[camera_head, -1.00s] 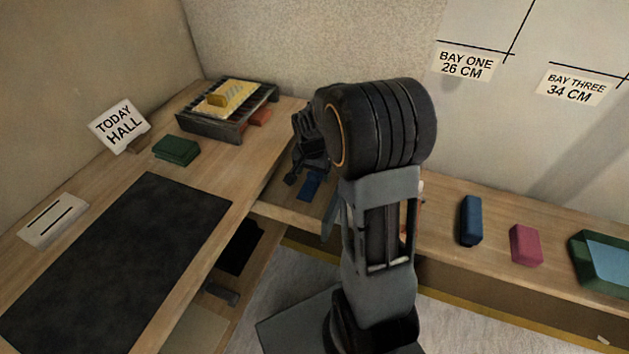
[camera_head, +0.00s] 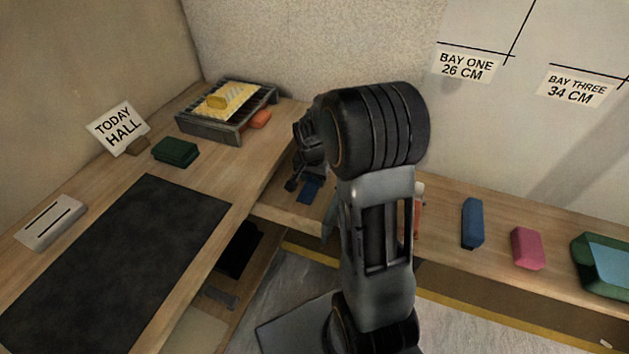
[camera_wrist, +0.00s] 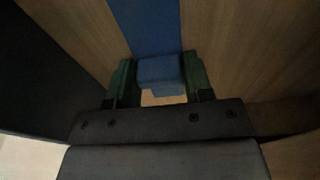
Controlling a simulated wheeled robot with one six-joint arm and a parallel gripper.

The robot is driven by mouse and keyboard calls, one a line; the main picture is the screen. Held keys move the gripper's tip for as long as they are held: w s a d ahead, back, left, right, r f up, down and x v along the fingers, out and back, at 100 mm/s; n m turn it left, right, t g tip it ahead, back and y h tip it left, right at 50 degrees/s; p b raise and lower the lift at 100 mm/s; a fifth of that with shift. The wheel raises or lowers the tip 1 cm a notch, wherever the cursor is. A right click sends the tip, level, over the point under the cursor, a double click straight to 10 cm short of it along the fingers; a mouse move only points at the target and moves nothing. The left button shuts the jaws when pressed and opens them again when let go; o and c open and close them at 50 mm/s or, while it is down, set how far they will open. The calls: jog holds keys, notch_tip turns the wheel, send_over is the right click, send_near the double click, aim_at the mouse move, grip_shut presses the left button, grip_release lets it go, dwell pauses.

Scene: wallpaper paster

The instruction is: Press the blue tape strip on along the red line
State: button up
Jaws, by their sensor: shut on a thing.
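My gripper (camera_wrist: 160,76) has its two green fingers on either side of a blue block at the near end of the blue tape strip (camera_wrist: 146,25). It is shut on this blue piece. The strip runs away from the fingers over a wooden surface in the wrist view. In the head view my gripper (camera_head: 298,184) points down at the wooden ledge in the corner, partly hidden behind my arm. A short part of the blue strip (camera_head: 311,189) shows beside it. I cannot make out the red line in either view.
A dark mat (camera_head: 120,260) lies on the left bench, with a green block (camera_head: 175,151) and a grey tray (camera_head: 215,128) behind it. A blue block (camera_head: 472,222), a pink block (camera_head: 527,248) and a green tray (camera_head: 580,255) stand on the right ledge.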

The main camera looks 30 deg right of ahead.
jog(key=shift+r, duration=0.5)
notch_tip(320, 180, up, 2)
jog(key=shift+r+p, duration=0.2)
jog(key=shift+p, duration=0.3)
jog(key=s+r+p, duration=0.1)
jog(key=s+r, duration=0.2)
jog(key=s, duration=0.1)
jog(key=s+a+r+p, duration=0.1)
jog(key=s+r, duration=0.2)
jog(key=s, duration=0.2)
jog(key=s+a+r+p, duration=0.1)
jog(key=s+r, duration=0.2)
jog(key=s, duration=0.1)
jog(key=shift+s+a+r, duration=0.15)
jog(key=shift+s+r, duration=0.15)
jog(key=shift+s, duration=0.1)
